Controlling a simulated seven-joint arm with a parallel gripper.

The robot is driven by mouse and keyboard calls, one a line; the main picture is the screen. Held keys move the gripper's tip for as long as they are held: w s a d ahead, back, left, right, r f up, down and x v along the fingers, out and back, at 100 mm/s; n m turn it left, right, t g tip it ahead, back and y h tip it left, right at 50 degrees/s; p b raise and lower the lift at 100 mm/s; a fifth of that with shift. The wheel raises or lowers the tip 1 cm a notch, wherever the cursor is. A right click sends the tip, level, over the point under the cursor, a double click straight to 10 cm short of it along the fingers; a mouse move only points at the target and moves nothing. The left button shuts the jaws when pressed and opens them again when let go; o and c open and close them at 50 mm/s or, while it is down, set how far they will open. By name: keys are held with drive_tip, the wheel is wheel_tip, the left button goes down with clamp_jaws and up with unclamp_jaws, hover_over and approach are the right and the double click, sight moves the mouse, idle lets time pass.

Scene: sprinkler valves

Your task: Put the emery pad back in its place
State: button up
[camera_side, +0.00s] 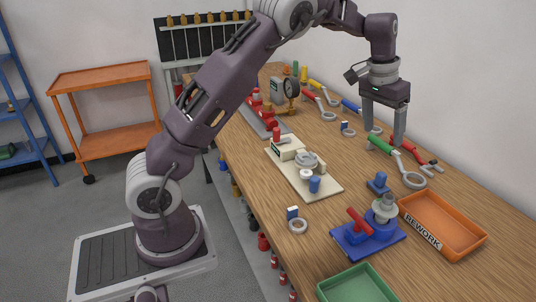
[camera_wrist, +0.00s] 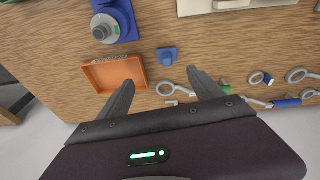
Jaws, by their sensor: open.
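No object is clearly marked as the emery pad. A small blue block with a raised knob (camera_side: 378,184) stands on the bench beside the orange tray and may be it. It also shows in the wrist view as a blue block (camera_wrist: 168,54), ahead of my fingers. I cannot tell which spot is the pad's place. My gripper (camera_side: 384,138) is open and empty, pointing down above the right side of the bench near the green-handled wrench (camera_side: 381,145). In the wrist view both fingers of my gripper (camera_wrist: 161,78) are spread, with bare wood and tools beyond.
The orange REWORK tray (camera_side: 445,222) is empty. A blue fixture (camera_side: 367,238) with a red lever holds a grey valve part (camera_side: 384,207). A cream fixture (camera_side: 322,187), a green tray (camera_side: 358,286) and a ring (camera_side: 298,226) lie nearby. Several wrenches line the back.

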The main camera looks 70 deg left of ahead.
drive_tip(key=s+d+r+t, duration=0.1)
drive_tip(key=s+d+r, duration=0.2)
drive_tip(key=s+r, duration=0.5)
drive_tip(key=s+d+r+t, duration=0.1)
drive_tip(key=s+d+r, duration=0.25)
drive_tip(key=s, duration=0.85)
drive_tip(key=s+f, duration=0.2)
drive_tip(key=s, duration=0.7)
drive_tip(key=s+d+f+m+t, duration=0.1)
drive_tip(key=s+f, duration=0.1)
drive_tip(key=s, duration=0.7)
drive_tip(key=shift+d+f+y, duration=0.25)
drive_tip(key=shift+f+y, duration=0.1)
drive_tip(key=shift+y, duration=0.05)
